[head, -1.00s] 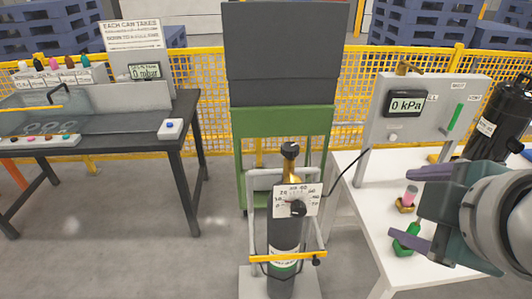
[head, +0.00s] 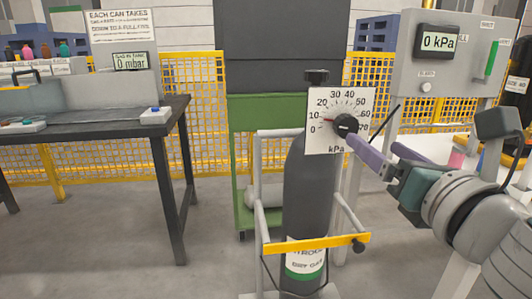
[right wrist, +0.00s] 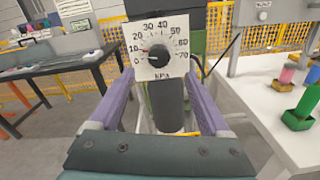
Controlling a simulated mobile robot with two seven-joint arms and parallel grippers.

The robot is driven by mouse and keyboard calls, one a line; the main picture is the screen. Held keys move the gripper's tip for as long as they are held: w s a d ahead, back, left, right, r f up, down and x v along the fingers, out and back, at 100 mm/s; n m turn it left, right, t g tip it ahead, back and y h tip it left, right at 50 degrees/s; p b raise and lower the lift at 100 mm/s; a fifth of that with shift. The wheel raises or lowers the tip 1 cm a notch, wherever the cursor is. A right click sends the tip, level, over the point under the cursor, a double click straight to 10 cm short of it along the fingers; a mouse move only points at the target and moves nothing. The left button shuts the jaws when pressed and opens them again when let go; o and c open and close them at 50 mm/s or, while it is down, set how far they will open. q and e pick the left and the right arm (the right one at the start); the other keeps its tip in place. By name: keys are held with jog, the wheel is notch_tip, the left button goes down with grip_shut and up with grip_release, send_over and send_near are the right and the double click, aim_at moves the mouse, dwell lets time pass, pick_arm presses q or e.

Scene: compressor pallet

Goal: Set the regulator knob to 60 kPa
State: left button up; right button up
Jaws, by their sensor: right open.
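The regulator knob (head: 346,125) is black and round, in front of a white dial plate (head: 320,143) marked 0 to 70 kPa. A small red mark by the knob is near the 10 in both views. The dial is above the grey gas cylinder (head: 305,195). My right gripper (head: 373,143) is open, its purple fingers reaching toward the dial from the right. In the right wrist view, the knob (right wrist: 157,57) appears between and beyond the open fingers (right wrist: 160,80); I cannot tell whether they touch it. My left gripper is not in view.
A grey panel display (head: 439,41) reads 0 kPa. A white table (right wrist: 255,95) with a green block (right wrist: 302,112) is at right. A yellow bar (head: 315,243) crosses the cylinder trolley. A dark bench (head: 150,125) stands left, with open floor between.

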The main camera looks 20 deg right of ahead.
aim_at(349, 126)
jog(key=x, duration=1)
jog(key=shift+a+b, duration=0.15)
jog(key=shift+b, duration=0.2)
jog(key=shift+c, duration=0.4)
grip_shut()
